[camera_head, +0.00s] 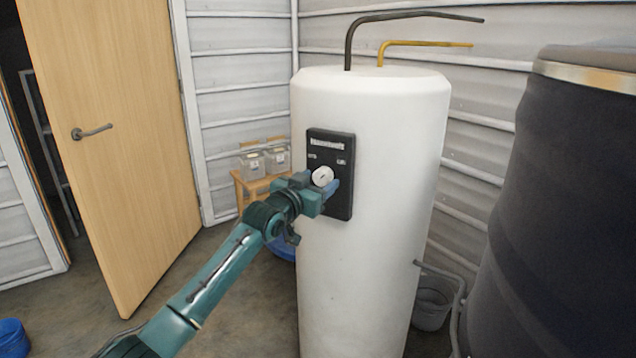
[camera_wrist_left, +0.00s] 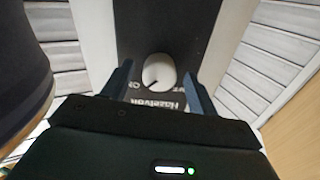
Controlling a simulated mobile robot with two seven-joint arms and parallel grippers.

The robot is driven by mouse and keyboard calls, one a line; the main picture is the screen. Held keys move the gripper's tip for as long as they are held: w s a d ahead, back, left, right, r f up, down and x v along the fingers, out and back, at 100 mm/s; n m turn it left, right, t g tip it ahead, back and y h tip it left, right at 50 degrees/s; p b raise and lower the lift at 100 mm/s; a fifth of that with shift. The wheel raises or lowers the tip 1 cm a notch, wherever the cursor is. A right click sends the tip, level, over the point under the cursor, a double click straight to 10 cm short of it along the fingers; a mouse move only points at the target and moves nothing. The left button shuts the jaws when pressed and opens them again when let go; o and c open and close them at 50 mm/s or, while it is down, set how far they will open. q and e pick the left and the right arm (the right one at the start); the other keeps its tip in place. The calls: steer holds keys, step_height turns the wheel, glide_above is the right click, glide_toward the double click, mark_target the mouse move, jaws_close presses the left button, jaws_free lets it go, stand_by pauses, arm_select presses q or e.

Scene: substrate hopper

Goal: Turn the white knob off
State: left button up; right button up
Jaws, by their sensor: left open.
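The white knob (camera_head: 322,176) is a small round dial on the black control panel (camera_head: 343,205), which is fixed to the front of a tall white tank (camera_head: 350,285). My left gripper (camera_head: 319,186) is at the panel, with its blue fingers near the knob. In the left wrist view, the white knob (camera_wrist_left: 159,71) shows between the two spread fingers of the left gripper (camera_wrist_left: 158,76), with a gap on each side. A short dark mark shows on the knob's edge. Part of the panel is hidden behind the gripper in the head view. My right gripper is not in view.
A dark barrel (camera_head: 560,220) stands close on the right, with a grey bucket (camera_head: 432,305) between it and the tank. A wooden door (camera_head: 120,150) stands open at the left. A small wooden stand (camera_head: 245,190) with clear containers is behind my arm.

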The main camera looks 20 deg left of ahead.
arm_select(q)
steer(key=shift+w+d, duration=0.1)
steer(key=shift+w, duration=0.2)
steer(key=c, duration=1)
